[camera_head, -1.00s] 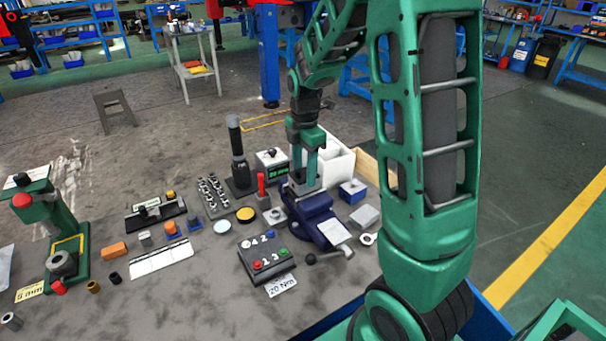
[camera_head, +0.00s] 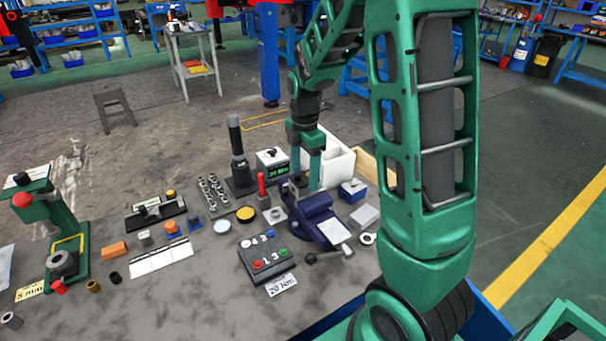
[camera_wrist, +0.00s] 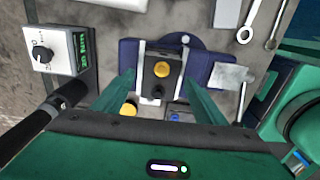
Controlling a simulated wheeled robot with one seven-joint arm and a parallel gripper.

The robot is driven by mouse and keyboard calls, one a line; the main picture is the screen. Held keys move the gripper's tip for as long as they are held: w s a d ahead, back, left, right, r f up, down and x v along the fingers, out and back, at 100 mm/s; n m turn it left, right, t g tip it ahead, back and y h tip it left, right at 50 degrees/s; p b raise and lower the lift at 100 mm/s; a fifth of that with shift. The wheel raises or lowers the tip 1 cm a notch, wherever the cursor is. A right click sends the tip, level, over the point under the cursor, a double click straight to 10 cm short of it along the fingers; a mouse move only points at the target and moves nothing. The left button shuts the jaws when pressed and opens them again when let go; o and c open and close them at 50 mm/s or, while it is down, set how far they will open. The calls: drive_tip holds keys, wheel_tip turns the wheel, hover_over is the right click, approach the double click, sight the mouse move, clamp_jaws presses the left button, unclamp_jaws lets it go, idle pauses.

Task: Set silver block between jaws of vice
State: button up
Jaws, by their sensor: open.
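My gripper (camera_head: 316,184) is open over the far side of the blue vice (camera_head: 318,210). In the wrist view its two green fingers stand apart, with the vice (camera_wrist: 212,66) showing between and beyond them. A dark grey piece (camera_wrist: 160,80) with a yellow round spot and a black knob shows between the vice's pale jaw faces. I cannot tell whether this is the silver block. A plain silver-grey block (camera_head: 365,216) lies on the bench right of the vice, apart from my gripper. The jaw gap is partly hidden in the head view.
A white bin (camera_head: 338,168) and a meter box (camera_head: 271,166) stand behind the vice. A blue-sided box (camera_head: 352,191) is at its right, a spanner (camera_head: 368,238) in front of that. A button box (camera_head: 266,256) and a red post (camera_head: 262,184) stand left.

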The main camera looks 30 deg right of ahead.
sight(305, 177)
wheel_tip(305, 177, up, 11)
drive_tip(key=s+d+f+m, duration=0.1)
drive_tip(key=s+m, duration=1.1)
drive_tip(key=s, duration=0.2)
drive_tip(key=s+d+f+m, duration=0.1)
drive_tip(key=s+d+m, duration=0.1)
drive_tip(key=s+m, duration=1)
drive_tip(key=s, duration=0.3)
drive_tip(key=shift+d+f, duration=0.15)
